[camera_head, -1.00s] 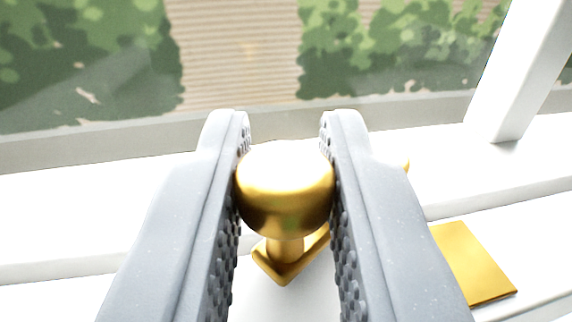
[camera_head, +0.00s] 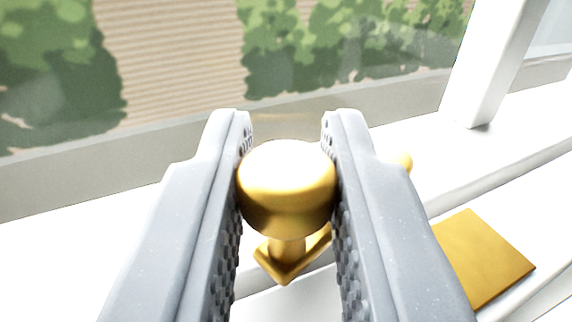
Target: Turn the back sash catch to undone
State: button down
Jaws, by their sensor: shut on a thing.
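The sash catch shows as a round brass knob (camera_head: 287,188) on a short stem, with a brass lever arm (camera_head: 287,262) below it. My gripper (camera_head: 287,135) is shut on the knob, one grey finger against each side. A bit of brass (camera_head: 403,161) shows past the right finger. A flat brass plate (camera_head: 484,258) lies on the white sash rail to the right. The fingers hide most of the catch's base and the link between these parts.
The white window rail (camera_head: 440,190) runs across behind the catch. A white upright bar (camera_head: 492,70) stands at the upper right. Behind the glass are green bushes (camera_head: 340,45) and a tan ridged surface.

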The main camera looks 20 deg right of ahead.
aim_at(274, 231)
jog(key=shift+r, duration=0.1)
dwell(0.3)
jog(key=c, duration=1.3)
grip_release()
jog(key=shift+c, duration=0.2)
jog(key=shift+s, duration=0.1)
jog(key=shift+s+a+f+b, duration=0.25)
jog(key=shift+s+a+b, duration=0.35)
jog(key=shift+b, duration=0.6)
jog(key=b+v, duration=0.3)
jog(key=shift+s+b, duration=0.3)
jog(key=shift+s, duration=0.1)
jog(key=shift+b+v, duration=0.65)
jog(key=shift+v, duration=0.35)
jog(key=shift+r, duration=0.15)
